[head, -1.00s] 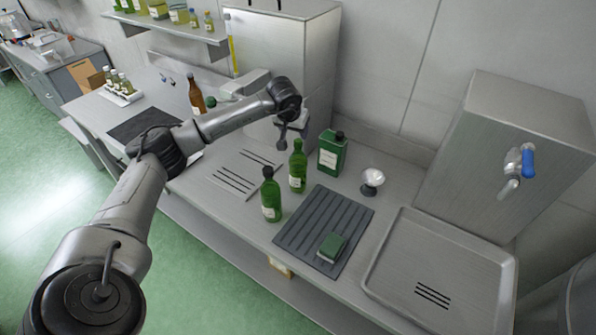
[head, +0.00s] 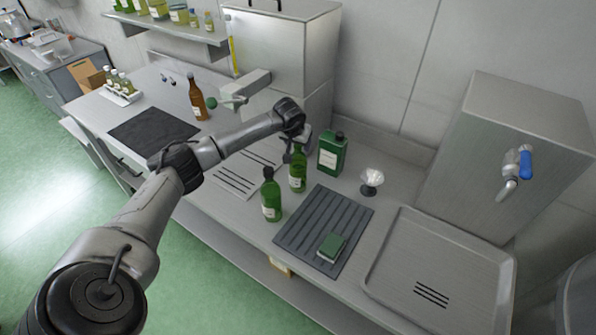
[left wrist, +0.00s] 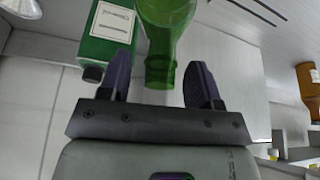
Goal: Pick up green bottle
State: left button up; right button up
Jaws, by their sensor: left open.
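Two green bottles stand upright on the steel counter in the head view. The rear green bottle (head: 298,174) is beside the green tin, and the front green bottle (head: 270,200) is left of the ribbed mat. My left gripper (head: 296,150) is at the top of the rear bottle and partly hides its neck. In the left wrist view a green bottle (left wrist: 166,35) has its neck between the two open fingers of my left gripper (left wrist: 163,85). My right gripper is not in view.
A green tin (head: 332,153) stands close to the rear bottle; it also shows in the left wrist view (left wrist: 108,35). A ribbed mat (head: 300,232) carries a green sponge (head: 331,246). A small white-topped item (head: 372,180) and a steel tray (head: 395,275) are to the right.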

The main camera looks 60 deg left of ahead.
pick_arm(q)
grip_shut()
dwell(0.4)
jog(key=shift+r, duration=0.1)
